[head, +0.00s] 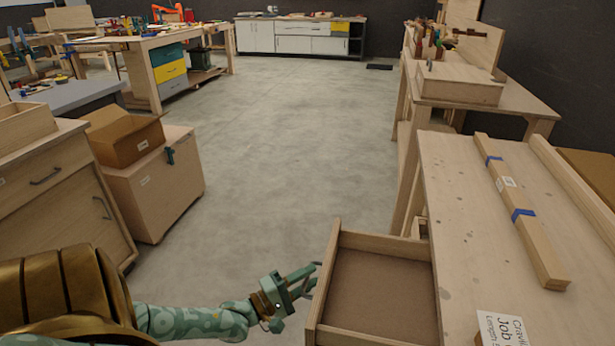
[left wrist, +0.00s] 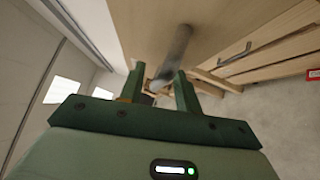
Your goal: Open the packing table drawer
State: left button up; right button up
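The packing table drawer (head: 340,240) is pulled well out to the left from under the wooden packing table (head: 455,215). Its brown bottom is bare in the part that shows. My left gripper (head: 312,275) is at the drawer's front panel, on its outer side. In the left wrist view its two green fingers (left wrist: 160,88) stand apart. A grey bar handle (left wrist: 176,48) on a wooden face shows just past the fingertips, in line with the gap. I cannot tell whether a finger touches it. My right gripper is not in view.
A long board with blue tape (head: 518,212) and a paper sheet (head: 500,328) lie on the packing table. A wooden cabinet (head: 55,180) and a wooden chest (head: 160,190) with a cardboard box (head: 124,135) stand at left. The concrete floor (head: 275,130) between is clear.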

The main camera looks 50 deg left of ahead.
pick_arm(q)
jog(key=p+v, duration=0.2)
jog(key=v, duration=1.4)
jog(key=shift+s, duration=0.15)
jog(key=shift+a+r, duration=0.1)
